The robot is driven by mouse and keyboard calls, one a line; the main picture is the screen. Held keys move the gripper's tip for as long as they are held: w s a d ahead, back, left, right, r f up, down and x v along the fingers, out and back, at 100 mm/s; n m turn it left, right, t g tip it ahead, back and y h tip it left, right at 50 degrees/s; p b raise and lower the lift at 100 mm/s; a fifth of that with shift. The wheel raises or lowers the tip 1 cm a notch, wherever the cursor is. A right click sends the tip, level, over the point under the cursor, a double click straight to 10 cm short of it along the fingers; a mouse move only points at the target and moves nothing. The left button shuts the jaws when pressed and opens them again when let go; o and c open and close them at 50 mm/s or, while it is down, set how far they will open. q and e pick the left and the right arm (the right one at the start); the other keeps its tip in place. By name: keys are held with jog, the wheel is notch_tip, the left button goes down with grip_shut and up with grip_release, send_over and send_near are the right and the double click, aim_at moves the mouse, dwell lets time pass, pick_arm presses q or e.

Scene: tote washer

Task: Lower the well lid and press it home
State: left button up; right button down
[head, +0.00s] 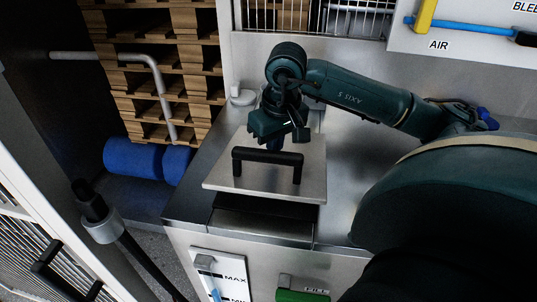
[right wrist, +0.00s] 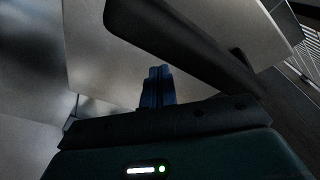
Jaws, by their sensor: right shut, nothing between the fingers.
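The well lid (head: 222,178) is a flat steel plate with a black bar handle (head: 268,155). It sits raised over the well (head: 262,212), with a dark gap under its near edge. My right gripper (head: 273,143) is shut and empty, pointing down at the lid just behind the handle. In the right wrist view its blue fingertips (right wrist: 156,78) are together, with the black handle (right wrist: 185,45) beside them and the lid (right wrist: 90,40) behind. Whether the fingertips touch the lid I cannot tell. My left gripper is not in view.
The steel counter (head: 345,185) is clear right of the lid. Stacked wooden pallets (head: 180,60) and blue rollers (head: 133,157) stand at the left. A dark pole with a grey collar (head: 103,229) rises at lower left. A level gauge (head: 220,275) is on the front panel.

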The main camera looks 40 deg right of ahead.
pick_arm(q)
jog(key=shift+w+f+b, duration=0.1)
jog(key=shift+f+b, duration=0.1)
jog(key=shift+b, duration=0.25)
pick_arm(e)
jog(key=shift+f, duration=0.6)
